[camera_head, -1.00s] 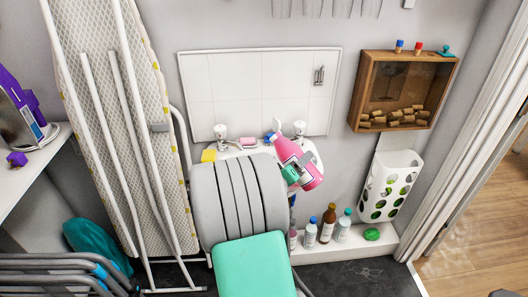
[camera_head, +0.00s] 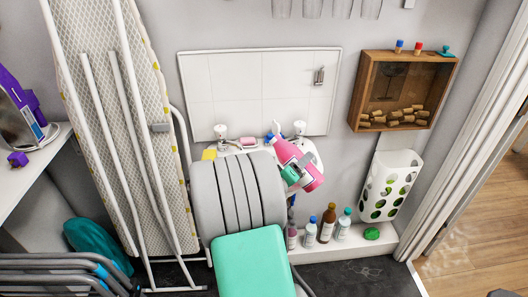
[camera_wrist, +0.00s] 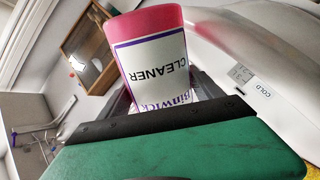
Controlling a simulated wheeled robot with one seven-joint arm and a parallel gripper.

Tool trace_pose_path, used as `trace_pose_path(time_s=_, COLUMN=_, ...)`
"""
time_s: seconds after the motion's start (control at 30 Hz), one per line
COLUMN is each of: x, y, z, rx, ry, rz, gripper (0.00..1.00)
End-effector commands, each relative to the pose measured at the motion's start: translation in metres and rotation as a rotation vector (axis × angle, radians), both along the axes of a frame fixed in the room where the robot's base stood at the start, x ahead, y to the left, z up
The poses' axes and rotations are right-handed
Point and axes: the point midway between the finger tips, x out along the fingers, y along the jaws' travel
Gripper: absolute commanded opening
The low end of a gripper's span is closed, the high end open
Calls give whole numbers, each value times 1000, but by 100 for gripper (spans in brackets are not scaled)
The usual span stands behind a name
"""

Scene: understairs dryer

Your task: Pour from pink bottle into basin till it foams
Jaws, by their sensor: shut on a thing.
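The pink bottle (camera_head: 287,150) is tilted, with its top toward the upper left and its base toward the lower right. My gripper (camera_head: 298,172) is shut around its body, over the white basin (camera_head: 316,157). In the wrist view the bottle (camera_wrist: 155,45) shows a pink base and a white "CLEANER" label, upside down, between the jaws (camera_wrist: 165,105). The white surface beside it bears a "COLD" tag (camera_wrist: 264,91). My arm hides most of the basin. I cannot see its inside, any flow or any foam.
Two taps (camera_head: 220,131) stand behind the basin, with pink soap (camera_head: 248,143) and a yellow sponge (camera_head: 209,154) on the left. Several bottles (camera_head: 326,224) stand on a low ledge at right. A wooden box of corks (camera_head: 402,90) hangs right; an ironing board (camera_head: 140,130) leans left.

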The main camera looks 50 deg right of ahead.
Motion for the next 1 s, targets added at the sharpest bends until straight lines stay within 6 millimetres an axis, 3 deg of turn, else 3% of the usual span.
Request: trace_pose_path(time_s=1.0, x=-2, y=0, z=-3, rx=0, ry=60, rz=1, gripper=2)
